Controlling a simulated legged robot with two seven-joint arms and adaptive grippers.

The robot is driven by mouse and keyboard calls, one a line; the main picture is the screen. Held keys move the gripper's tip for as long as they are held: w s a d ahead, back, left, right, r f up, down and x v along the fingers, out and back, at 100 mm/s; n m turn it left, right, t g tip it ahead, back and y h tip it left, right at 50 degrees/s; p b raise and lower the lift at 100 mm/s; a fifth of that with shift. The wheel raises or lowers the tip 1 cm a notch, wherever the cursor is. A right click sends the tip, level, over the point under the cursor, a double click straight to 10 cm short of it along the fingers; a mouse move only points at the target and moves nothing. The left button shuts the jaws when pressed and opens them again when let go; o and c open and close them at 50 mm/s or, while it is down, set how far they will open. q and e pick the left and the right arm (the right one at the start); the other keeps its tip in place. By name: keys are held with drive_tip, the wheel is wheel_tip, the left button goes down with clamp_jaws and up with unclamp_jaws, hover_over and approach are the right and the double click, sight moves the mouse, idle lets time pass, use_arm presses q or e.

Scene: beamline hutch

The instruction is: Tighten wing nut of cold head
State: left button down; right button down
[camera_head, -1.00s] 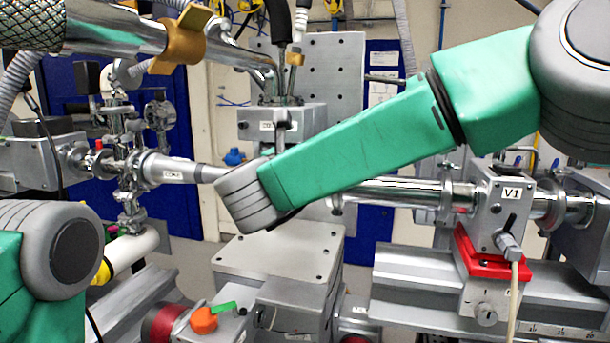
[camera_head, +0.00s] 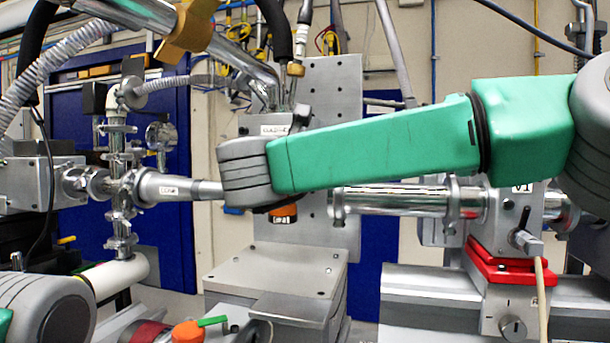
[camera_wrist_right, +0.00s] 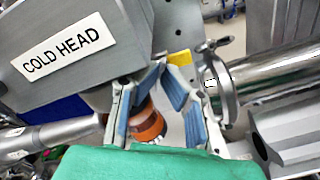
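The cold head is a grey block (camera_head: 265,125) in the centre of the head view, partly behind my right wrist. Its label shows large on the block in the right wrist view (camera_wrist_right: 95,30). My right gripper (camera_wrist_right: 163,72) has blue-padded fingers beside the block's lower edge. The pads stand apart with a gap between them, and I see nothing held. An orange cylinder (camera_wrist_right: 147,125) shows behind the fingers and also under my wrist in the head view (camera_head: 283,213). I cannot make out the wing nut. My left gripper is out of view.
A steel beam pipe (camera_head: 395,199) runs right to the V1 valve block (camera_head: 515,215) on a red mount. A chrome pipe cross (camera_head: 122,185) stands left. A grey pedestal (camera_head: 275,268) is below. Hoses and a thick chrome pipe (camera_head: 130,15) hang above.

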drive_tip(key=c, duration=2)
unclamp_jaws()
drive_tip(key=shift+c, duration=0.2)
drive_tip(key=shift+s+a, duration=0.1)
drive_tip(key=v, duration=1.2)
